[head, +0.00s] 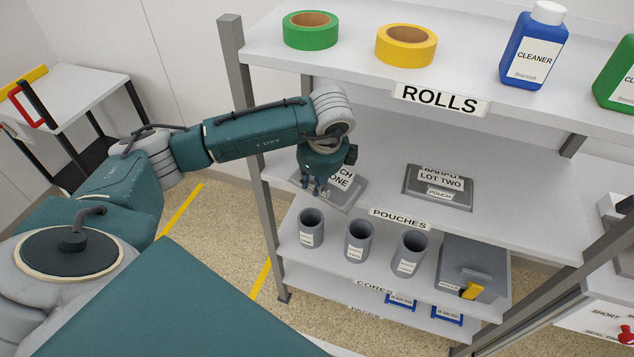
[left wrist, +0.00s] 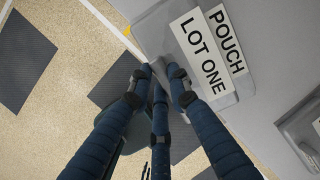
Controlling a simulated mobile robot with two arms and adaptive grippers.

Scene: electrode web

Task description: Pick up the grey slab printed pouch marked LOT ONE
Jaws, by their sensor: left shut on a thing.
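The grey slab pouch marked LOT ONE (head: 347,199) is at the left end of the shelf labelled POUCHES, by its front edge. My left gripper (head: 318,187) is over its front left part and hides some of its label in the head view. In the left wrist view the pouch (left wrist: 153,38) shows its white POUCH and LOT ONE labels. There the fingers of my left gripper (left wrist: 159,75) are closed on the pouch's near edge. I cannot tell whether the pouch is clear of the shelf. My right gripper is not in view.
A second grey pouch marked LOT TWO (head: 456,203) lies to the right on the same shelf. The shelf above holds green tape (head: 311,41), yellow tape (head: 406,57) and a blue cleaner bottle (head: 529,77). Grey cores (head: 360,252) stand below. A shelf post (head: 254,150) is at the left.

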